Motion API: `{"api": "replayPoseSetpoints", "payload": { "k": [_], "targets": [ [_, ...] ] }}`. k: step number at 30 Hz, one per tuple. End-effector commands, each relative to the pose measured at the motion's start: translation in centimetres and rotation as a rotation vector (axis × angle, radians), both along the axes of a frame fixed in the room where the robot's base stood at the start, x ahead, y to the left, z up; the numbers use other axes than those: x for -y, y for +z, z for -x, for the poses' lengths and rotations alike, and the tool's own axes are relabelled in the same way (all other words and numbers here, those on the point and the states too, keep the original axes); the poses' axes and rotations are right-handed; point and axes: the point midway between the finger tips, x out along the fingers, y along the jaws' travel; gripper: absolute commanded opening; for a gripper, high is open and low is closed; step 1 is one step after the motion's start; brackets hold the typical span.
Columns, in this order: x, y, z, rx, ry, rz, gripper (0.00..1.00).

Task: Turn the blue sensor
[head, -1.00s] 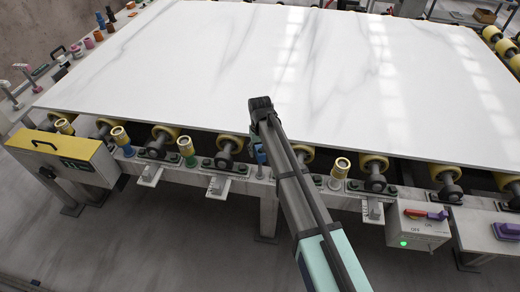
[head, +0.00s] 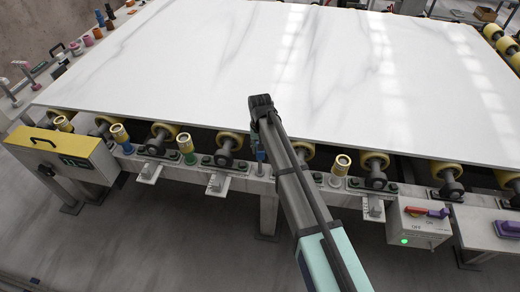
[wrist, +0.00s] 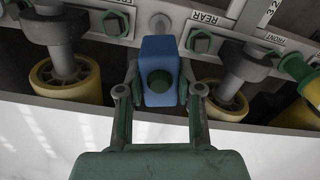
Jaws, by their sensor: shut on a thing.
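The blue sensor (wrist: 160,56) is a small block with a dark round face, in the middle of the wrist view. It sits at the grey rail below the slab edge. My gripper (wrist: 160,90) has one finger on each side of it and is shut on it. In the head view a bit of the blue sensor (head: 260,151) shows just left of my arm, at the front rail. My fingertips are mostly hidden there behind my arm.
The white stone slab (head: 200,70) lies on yellow rollers (head: 231,141) just behind. Gold-topped posts (head: 186,148) stand along the rail. A switch box (head: 420,222) with a green light is at right, and a yellow-topped box (head: 65,150) at left. The floor in front is open.

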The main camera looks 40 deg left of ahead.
Motion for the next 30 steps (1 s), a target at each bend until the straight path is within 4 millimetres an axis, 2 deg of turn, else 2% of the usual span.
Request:
{"api": "replayPoseSetpoints", "payload": {
  "k": [7, 18, 19, 21, 30],
  "targets": [
    [0.01, -0.19, 0.01, -0.001, -0.213, 0.001, 0.0],
    [0.02, -0.1, 0.01, -0.001, -0.25, 0.001, 0.0],
    [0.03, -0.1, 0.02, -0.001, -0.25, 0.001, 0.39],
    [0.01, -0.09, 0.02, -0.001, -0.25, 0.001, 0.6],
    [0.0, -0.01, 0.0, -0.001, -0.249, 0.001, 0.6]
  ]
}}
